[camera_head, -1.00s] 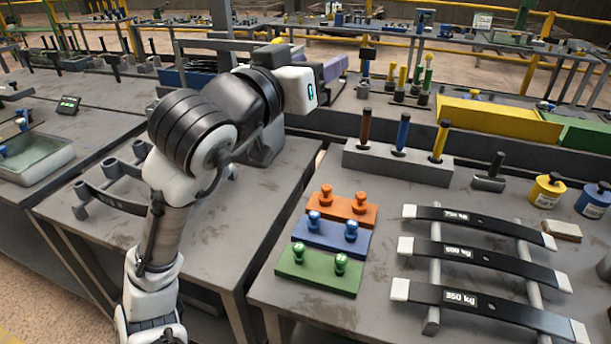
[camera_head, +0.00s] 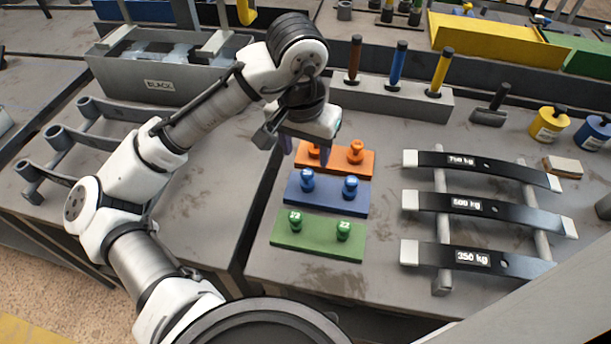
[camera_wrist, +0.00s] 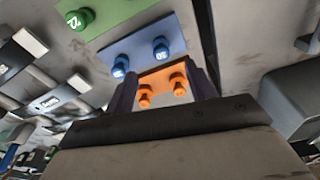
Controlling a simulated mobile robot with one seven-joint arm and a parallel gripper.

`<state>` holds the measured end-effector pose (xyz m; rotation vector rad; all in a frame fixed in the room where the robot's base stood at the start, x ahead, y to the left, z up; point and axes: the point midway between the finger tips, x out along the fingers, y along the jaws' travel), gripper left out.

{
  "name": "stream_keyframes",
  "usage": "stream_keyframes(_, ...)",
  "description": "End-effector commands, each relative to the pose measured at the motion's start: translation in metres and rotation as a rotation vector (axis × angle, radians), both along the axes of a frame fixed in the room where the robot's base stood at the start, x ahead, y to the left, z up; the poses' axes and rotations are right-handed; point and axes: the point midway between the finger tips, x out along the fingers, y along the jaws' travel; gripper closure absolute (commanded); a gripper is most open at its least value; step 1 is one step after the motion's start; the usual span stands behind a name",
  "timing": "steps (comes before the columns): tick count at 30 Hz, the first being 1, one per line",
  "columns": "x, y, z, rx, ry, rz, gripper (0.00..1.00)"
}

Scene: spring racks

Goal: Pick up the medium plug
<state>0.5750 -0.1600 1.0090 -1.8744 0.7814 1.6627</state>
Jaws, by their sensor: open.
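Two blue plugs, at left (camera_head: 307,180) and right (camera_head: 351,187), stand upright on a blue plate (camera_head: 329,196), between the orange and green pairs. The blue plugs also show in the wrist view, at left (camera_wrist: 120,67) and right (camera_wrist: 160,48). Which plug counts as medium is not readable; blue is the middle row. My gripper (camera_head: 306,152) is open and empty above the orange plate (camera_head: 338,168), pointing down. In the wrist view its fingers (camera_wrist: 163,92) frame the orange plugs (camera_wrist: 145,96), and the blue plate (camera_wrist: 140,56) lies beyond them.
A green plate (camera_head: 318,248) with two green plugs lies in front. Curved bars (camera_head: 480,206) lie on a rack to the right. A grey block (camera_head: 385,99) with coloured-handled tools stands behind. A gap separates this table from the left one, which holds a grey box (camera_head: 160,80).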

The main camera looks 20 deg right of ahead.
Motion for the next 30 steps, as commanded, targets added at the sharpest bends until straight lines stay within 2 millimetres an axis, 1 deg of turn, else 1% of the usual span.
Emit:
stream_keyframes(1, 0.001, 0.0, -0.01, 0.001, 0.003, 0.002, 0.45)
stream_keyframes(3, 0.002, -0.001, -0.023, 0.0, 0.001, 0.0, 0.45)
stream_keyframes(6, 0.004, -0.003, -0.038, 0.001, 0.001, 0.001, 0.45)
stream_keyframes(9, 0.004, -0.004, -0.046, -0.001, -0.001, 0.0, 0.45)
stream_keyframes(14, 0.005, -0.004, -0.055, 0.0, 0.0, 0.0, 0.45)
stream_keyframes(21, 0.009, -0.007, -0.087, 0.0, 0.001, 0.001, 0.45)
stream_keyframes(24, 0.009, -0.008, -0.097, 0.0, 0.0, 0.0, 0.45)
stream_keyframes(30, 0.01, -0.008, -0.1, -0.001, -0.001, -0.001, 0.45)
